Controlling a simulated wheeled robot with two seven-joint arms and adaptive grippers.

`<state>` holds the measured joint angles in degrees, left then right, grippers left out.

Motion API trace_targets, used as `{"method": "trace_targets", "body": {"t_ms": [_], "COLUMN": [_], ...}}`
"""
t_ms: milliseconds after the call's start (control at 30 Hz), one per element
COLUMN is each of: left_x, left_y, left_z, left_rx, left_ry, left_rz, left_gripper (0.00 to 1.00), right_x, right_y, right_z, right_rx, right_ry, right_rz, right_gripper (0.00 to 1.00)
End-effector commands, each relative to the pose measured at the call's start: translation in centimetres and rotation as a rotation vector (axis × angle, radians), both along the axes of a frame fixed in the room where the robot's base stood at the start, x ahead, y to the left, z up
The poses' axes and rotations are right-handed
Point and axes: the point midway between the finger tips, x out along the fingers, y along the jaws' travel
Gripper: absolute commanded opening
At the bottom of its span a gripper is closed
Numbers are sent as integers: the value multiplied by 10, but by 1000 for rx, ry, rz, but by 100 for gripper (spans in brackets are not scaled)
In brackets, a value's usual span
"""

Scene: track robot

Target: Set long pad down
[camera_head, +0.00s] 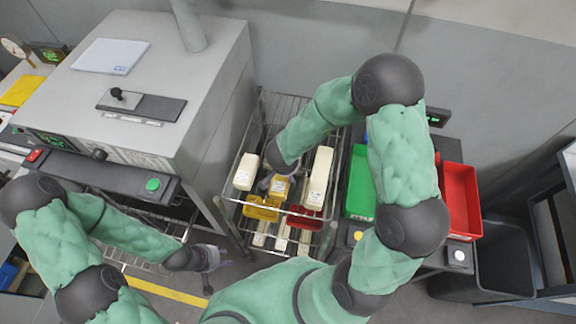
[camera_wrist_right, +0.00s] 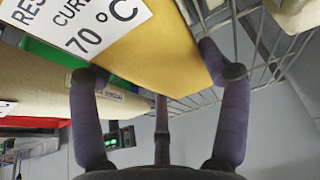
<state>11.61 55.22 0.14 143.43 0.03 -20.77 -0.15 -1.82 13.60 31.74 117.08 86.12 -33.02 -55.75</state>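A yellow pad (camera_wrist_right: 165,55) with a white label reading "70 °C" fills the upper middle of the right wrist view. I cannot tell whether the yellow pad touches the rack. My left gripper (camera_head: 207,262) hangs low, away from the pads; its fingers are unclear.
The wire rack (camera_head: 240,209) also bears a yellow bin (camera_head: 262,208), a red bin (camera_head: 304,219) and several pale pieces lower down. A green bin (camera_head: 361,185) and a red bin (camera_head: 461,200) stand right of it. A grey machine (camera_head: 185,60) stands close on the left.

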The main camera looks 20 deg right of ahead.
Motion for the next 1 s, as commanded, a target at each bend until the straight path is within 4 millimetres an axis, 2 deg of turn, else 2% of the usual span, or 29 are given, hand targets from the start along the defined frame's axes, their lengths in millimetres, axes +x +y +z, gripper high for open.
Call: {"method": "trace_targets", "body": {"t_ms": [33, 67, 100, 533, 667, 1000], "left_x": [0, 0, 0, 0, 0, 0], "left_y": [0, 0, 0, 0, 0, 0], "left_z": [0, 0, 0, 1, 10, 39], "left_rx": [0, 0, 0, 0, 0, 0], "left_ry": [0, 0, 0, 0, 0, 0], "left_rz": [0, 0, 0, 0, 0, 0], "left_gripper": [40, 40, 40, 40, 40, 40], "right_x": [0, 0, 0, 0, -5, -25], "right_y": [0, 0, 0, 1, 5, 20], "right_z": [0, 0, 0, 6, 22, 86], "right_rx": [1, 1, 1, 1, 0, 1], "right_ry": [1, 1, 1, -1, -1, -3], "right_rz": [0, 0, 0, 0, 3, 2], "right_gripper": [90, 99, 100, 100, 100, 100]}}
